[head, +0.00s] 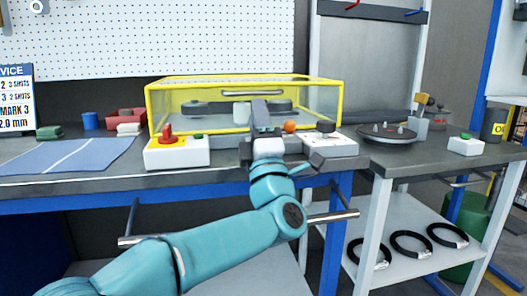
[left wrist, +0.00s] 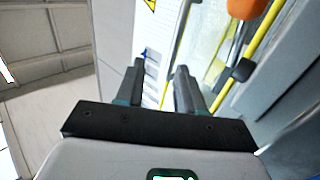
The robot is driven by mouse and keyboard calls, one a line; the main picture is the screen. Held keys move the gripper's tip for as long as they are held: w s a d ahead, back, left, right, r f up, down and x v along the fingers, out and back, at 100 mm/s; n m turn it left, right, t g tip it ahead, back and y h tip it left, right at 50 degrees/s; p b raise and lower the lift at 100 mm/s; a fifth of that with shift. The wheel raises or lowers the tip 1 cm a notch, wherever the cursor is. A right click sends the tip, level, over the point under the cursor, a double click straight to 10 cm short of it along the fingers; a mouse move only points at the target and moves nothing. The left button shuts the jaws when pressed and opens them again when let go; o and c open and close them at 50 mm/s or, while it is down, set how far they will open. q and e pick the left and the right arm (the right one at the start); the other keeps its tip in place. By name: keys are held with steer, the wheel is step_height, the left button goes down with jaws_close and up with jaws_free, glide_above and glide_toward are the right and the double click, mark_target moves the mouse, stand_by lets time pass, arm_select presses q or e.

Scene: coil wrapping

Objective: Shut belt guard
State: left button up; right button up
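The belt guard (head: 334,100) is a clear box with a yellow frame on the workbench. A grey bar handle (head: 252,93) runs along its upper front. I cannot tell if the guard is fully down. Rollers and a pale block show behind its clear panel. My left gripper (head: 259,104) is in front of the guard, its fingers just below the handle in the picture. In the left wrist view the left gripper (left wrist: 160,78) is open, with a clear gap between its fingers. A grey bar (left wrist: 180,35) passes beyond the right fingertip; contact is unclear. My right gripper is not in view.
A control box with a red knob (head: 167,134) stands left of my arm. A white box with a black knob (head: 326,127) and an orange ball (head: 290,127) are to its right. A dark turntable (head: 387,134) is farther right. A blue mat (head: 70,156) lies left.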

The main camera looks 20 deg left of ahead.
arm_select(q)
steer(key=v, duration=0.6)
steer(key=shift+s+d+f, duration=0.15)
steer(key=shift+s+f, duration=0.05)
